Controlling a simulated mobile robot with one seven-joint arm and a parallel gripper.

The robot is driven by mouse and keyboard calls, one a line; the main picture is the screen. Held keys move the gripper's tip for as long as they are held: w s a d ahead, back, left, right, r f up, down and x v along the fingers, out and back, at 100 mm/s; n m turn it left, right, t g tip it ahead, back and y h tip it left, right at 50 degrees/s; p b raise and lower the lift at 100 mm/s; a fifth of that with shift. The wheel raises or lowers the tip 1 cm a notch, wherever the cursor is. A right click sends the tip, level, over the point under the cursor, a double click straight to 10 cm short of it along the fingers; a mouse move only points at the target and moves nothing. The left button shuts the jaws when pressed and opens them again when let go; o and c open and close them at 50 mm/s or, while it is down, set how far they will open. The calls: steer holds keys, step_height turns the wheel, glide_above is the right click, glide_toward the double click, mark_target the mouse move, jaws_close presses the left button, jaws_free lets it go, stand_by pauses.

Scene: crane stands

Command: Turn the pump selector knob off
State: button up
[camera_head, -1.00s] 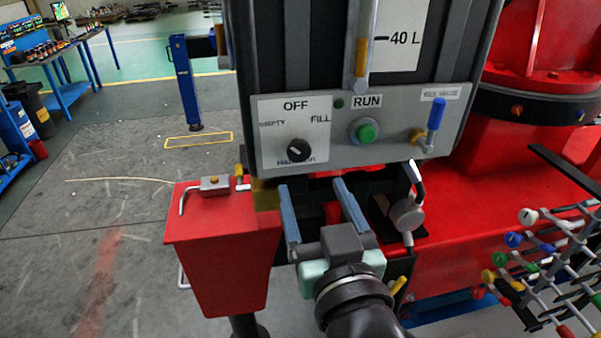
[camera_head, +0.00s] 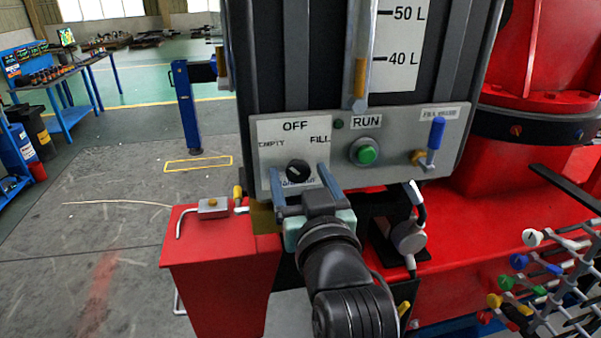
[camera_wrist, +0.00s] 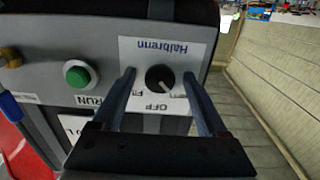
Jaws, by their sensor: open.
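The pump selector knob (camera_head: 298,171) is a round black dial on a white label plate marked OFF at the top, EMPTY at left and FILL at right. In the wrist view the knob (camera_wrist: 159,78) shows upside down, and its white mark appears to point toward EMPTY. My gripper (camera_head: 298,168) is open, with its two blue-grey fingers reaching up toward the panel, one on each side of the knob. In the wrist view the gripper's fingertips (camera_wrist: 159,73) flank the knob with gaps on both sides. I cannot tell how far the tips are from the panel.
A green RUN button (camera_head: 365,154) and a blue-handled valve (camera_head: 436,134) sit to the right on the grey panel. A red box (camera_head: 215,255) with a small clamp stands at lower left. A rack of coloured knobs (camera_head: 540,275) is at lower right. A grey cable fitting hangs below the panel.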

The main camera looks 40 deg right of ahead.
steer(key=shift+c, duration=0.3)
jaws_close()
steer(key=shift+m, duration=0.4)
steer(key=m, duration=0.3)
steer(key=shift+a+m, duration=0.1)
steer(key=shift+m, duration=2.3)
steer(key=shift+o, duration=0.3)
jaws_free()
